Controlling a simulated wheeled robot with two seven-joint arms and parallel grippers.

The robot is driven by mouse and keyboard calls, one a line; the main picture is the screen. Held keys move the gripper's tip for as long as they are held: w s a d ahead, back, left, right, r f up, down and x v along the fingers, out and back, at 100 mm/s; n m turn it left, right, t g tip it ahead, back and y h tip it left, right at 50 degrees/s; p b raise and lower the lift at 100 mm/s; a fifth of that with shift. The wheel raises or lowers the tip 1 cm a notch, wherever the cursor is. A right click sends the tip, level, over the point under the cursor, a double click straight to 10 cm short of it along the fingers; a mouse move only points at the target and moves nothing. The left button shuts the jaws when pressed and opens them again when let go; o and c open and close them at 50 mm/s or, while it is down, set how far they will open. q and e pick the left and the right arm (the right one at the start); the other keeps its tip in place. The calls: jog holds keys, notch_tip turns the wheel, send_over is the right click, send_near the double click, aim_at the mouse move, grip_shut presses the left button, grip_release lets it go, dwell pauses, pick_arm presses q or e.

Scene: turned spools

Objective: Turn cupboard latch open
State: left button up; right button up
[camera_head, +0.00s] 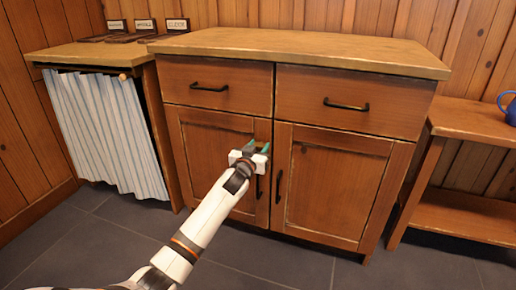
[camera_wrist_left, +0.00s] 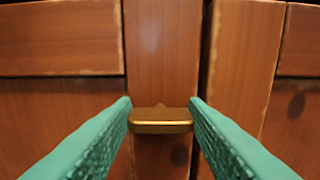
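The cupboard latch is a small brass bar (camera_wrist_left: 160,126) lying level on the wooden strip beside the gap between the doors, in the left wrist view. My left gripper (camera_wrist_left: 160,105) has its two teal fingers at the bar's two ends, with no clear gap, so it looks shut on the bar. In the head view my left gripper (camera_head: 257,148) is at the upper inner corner of the left cupboard door (camera_head: 208,142) and hides the latch. The right cupboard door (camera_head: 335,190) is closed, and the left one looks closed too. My right gripper is not in view.
Two drawers with black handles (camera_head: 209,88) are above the doors. Black door pulls (camera_head: 278,187) hang close below my left gripper. A curtained counter (camera_head: 105,130) stands at left, and a shelf bench (camera_head: 470,122) with a blue mug (camera_head: 510,108) at right. The floor in front is clear.

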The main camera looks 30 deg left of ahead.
pick_arm(q)
jog(key=c, duration=0.4)
